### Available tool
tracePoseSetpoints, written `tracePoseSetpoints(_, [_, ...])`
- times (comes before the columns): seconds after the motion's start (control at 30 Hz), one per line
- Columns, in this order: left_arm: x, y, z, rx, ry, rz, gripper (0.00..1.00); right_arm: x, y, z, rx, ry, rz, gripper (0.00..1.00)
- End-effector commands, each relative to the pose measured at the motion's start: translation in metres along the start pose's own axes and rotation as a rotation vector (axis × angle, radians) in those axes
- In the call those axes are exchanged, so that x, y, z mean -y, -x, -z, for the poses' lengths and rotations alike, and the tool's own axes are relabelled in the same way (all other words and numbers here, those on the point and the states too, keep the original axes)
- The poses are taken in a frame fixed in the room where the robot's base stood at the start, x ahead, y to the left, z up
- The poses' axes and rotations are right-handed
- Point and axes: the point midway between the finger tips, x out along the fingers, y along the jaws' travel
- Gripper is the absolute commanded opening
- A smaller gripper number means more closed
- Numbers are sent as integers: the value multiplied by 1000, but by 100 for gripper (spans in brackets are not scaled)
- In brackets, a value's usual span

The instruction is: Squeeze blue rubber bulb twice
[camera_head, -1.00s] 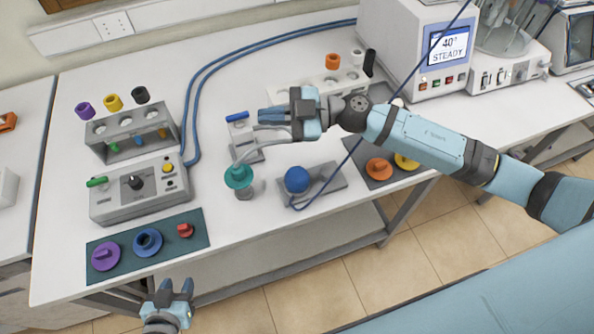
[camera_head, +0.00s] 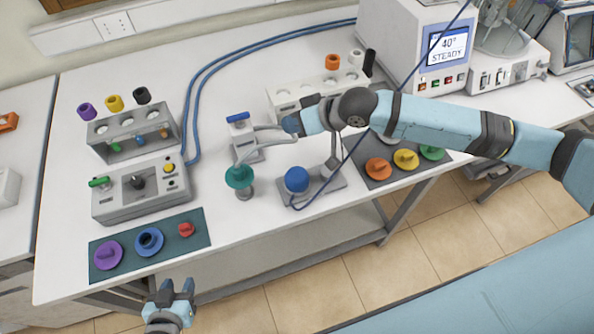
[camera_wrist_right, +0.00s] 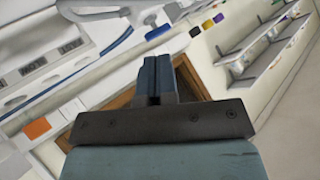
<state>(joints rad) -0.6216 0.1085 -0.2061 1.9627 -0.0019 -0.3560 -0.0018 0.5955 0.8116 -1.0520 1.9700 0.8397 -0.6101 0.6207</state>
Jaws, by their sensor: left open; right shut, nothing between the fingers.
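The blue rubber bulb (camera_head: 297,180) sits on a grey base plate (camera_head: 335,183) near the front edge of the table, with a thin blue tube at its base. My right gripper (camera_head: 290,125) is above and behind the bulb in the head view, apart from it. In the right wrist view its fingers (camera_wrist_right: 156,78) are shut together with nothing between them. My left gripper (camera_head: 176,288) is open and empty in front of the table, at the lower left, well away from the bulb.
A teal-topped stand (camera_head: 239,177) is just left of the bulb. A grey control box (camera_head: 140,188) and a mat with colored caps (camera_head: 203,240) are further left. A mat with orange, yellow and green caps (camera_head: 377,183) lies right. A machine (camera_head: 410,40) stands behind.

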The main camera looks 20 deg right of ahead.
Motion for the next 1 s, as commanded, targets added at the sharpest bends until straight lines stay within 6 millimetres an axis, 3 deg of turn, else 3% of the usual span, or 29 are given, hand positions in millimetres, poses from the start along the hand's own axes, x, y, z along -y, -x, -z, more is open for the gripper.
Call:
tracePoseSetpoints(0.1, [1, 0, -2, 4, 0, 3, 43, 3, 4, -19, 126, -47, 19, 0])
tracePoseSetpoints(0.27, [3, 1, -2, 5, 1, 5, 43, 8, 7, -34, 221, -79, 43, 0])
tracePoseSetpoints(0.73, [3, 1, 1, -3, 0, 6, 43, 8, 7, -38, 241, -87, 48, 0])
tracePoseSetpoints(1.0, [0, -5, -5, -14, -16, -2, 43, 0, -4, -52, 239, -87, 48, 0])
